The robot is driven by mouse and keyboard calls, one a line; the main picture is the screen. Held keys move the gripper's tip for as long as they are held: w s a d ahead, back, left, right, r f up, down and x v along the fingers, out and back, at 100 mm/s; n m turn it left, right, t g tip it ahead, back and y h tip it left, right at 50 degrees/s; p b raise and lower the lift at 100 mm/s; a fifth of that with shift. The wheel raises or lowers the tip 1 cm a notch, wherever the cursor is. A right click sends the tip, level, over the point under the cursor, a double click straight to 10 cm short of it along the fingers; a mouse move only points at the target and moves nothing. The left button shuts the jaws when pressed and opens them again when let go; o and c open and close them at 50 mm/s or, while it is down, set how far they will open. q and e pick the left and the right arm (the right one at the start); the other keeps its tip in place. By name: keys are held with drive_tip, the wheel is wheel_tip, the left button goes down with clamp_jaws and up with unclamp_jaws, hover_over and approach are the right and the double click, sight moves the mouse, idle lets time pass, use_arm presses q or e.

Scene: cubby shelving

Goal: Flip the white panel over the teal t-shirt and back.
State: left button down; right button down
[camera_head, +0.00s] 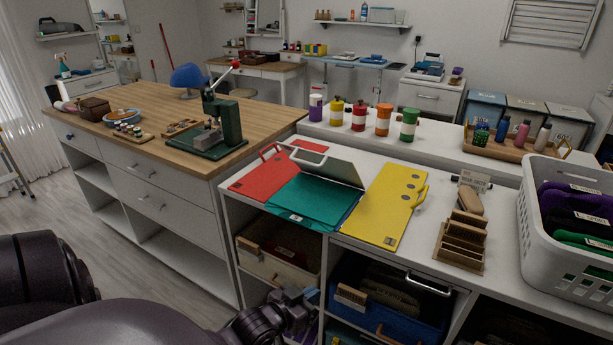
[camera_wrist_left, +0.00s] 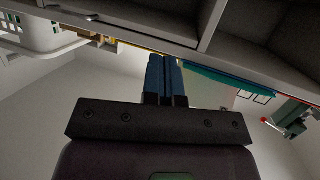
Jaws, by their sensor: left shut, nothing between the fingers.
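The folding board lies on the white cubby top. The teal t-shirt (camera_head: 312,202) lies folded flat in its middle. The white panel (camera_head: 335,168), looking grey in shade, is tilted up behind the teal t-shirt, with a pale handle (camera_head: 308,158) at its left. A red panel (camera_head: 262,178) lies left and a yellow panel (camera_head: 388,210) right. My left gripper (camera_head: 308,296) is low in front of the cubbies, below the board and apart from it. In the left wrist view its blue fingers (camera_wrist_left: 165,75) are shut and empty; the teal edge (camera_wrist_left: 235,84) shows beyond. My right gripper is not in view.
A wooden rack (camera_head: 460,240) and brushes stand right of the yellow panel, then a white basket (camera_head: 565,265) of clothes. Several coloured bottles stand behind the board. Bins with protruding handles fill the cubbies below. A wood-topped bench (camera_head: 170,105) stands left.

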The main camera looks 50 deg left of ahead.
use_arm(q)
drive_tip(key=w+a+r+n+t+y, duration=0.3)
drive_tip(key=a+r+n+t+y, duration=0.45)
drive_tip(key=a+r+n, duration=0.95)
drive_tip(key=w+r+n, duration=0.2)
drive_tip(key=w+n, duration=0.1)
drive_tip(key=w, duration=0.8)
drive_tip(key=shift+w+d+n+h+p, duration=0.15)
drive_tip(key=shift+w+n+h+p, duration=0.15)
drive_tip(key=shift+h+p, duration=0.15)
drive_tip(key=shift+r, duration=0.1)
